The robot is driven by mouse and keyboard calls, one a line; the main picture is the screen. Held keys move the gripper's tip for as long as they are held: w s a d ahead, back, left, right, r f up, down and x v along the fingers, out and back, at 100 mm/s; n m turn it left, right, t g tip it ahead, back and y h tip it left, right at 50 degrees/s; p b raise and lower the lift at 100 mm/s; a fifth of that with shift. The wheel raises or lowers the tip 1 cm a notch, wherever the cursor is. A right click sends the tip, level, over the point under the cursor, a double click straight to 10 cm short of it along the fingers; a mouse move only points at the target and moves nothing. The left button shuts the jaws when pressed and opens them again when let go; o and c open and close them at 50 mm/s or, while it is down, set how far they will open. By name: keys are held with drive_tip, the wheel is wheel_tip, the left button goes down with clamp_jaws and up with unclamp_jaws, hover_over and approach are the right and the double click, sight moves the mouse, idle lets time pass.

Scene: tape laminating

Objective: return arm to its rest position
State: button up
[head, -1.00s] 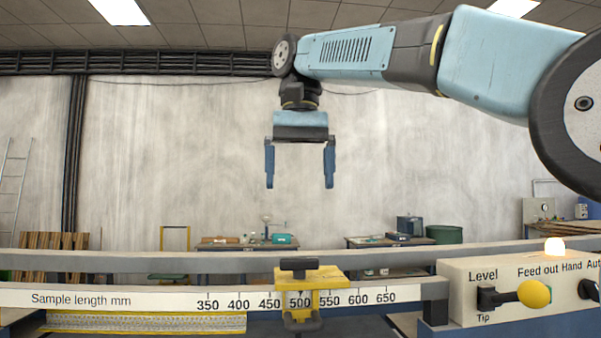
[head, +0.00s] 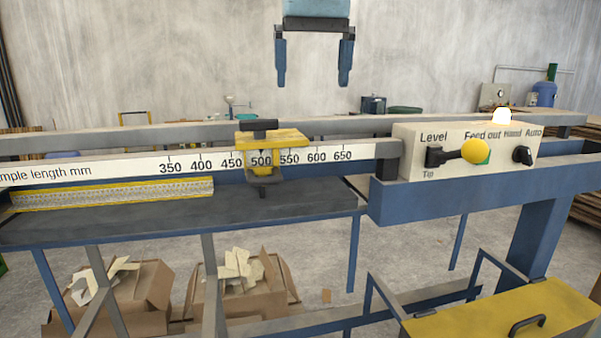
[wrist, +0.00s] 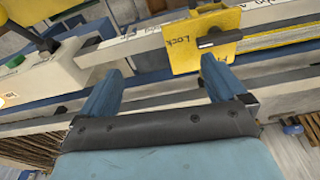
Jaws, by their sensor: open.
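My gripper (head: 314,82) hangs at the top of the head view, fingers pointing down, open and empty. It is above and apart from the laminating machine. The rest of my arm is out of the head view. In the wrist view my gripper (wrist: 155,78) shows two blue fingers spread apart with nothing between them. Beyond them is the yellow slider block (wrist: 190,45), marked "Lock". In the head view the slider block (head: 270,140) sits on the ruled rail (head: 120,167) at about 500.
The control box (head: 410,140) carries a lever with a yellow knob (head: 475,150) and a black switch (head: 522,155). A lit lamp (head: 502,117) stands on top. Cardboard boxes (head: 160,290) with scraps lie below. A yellow lid (head: 510,325) is at lower right. Space around the gripper is clear.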

drive_tip(key=s+d+f+m+t, duration=0.1)
drive_tip(key=s+d+f, duration=0.4)
drive_tip(key=d+f, duration=0.5)
drive_tip(key=s+d+f+t, duration=0.2)
drive_tip(key=s+d+f, duration=0.4)
drive_tip(key=d+f, duration=0.5)
wheel_tip(320, 180, down, 3)
drive_tip(key=shift+d+f+m+t, duration=0.2)
drive_tip(key=shift+d+m+t, duration=0.1)
drive_tip(key=shift+m+t, duration=0.1)
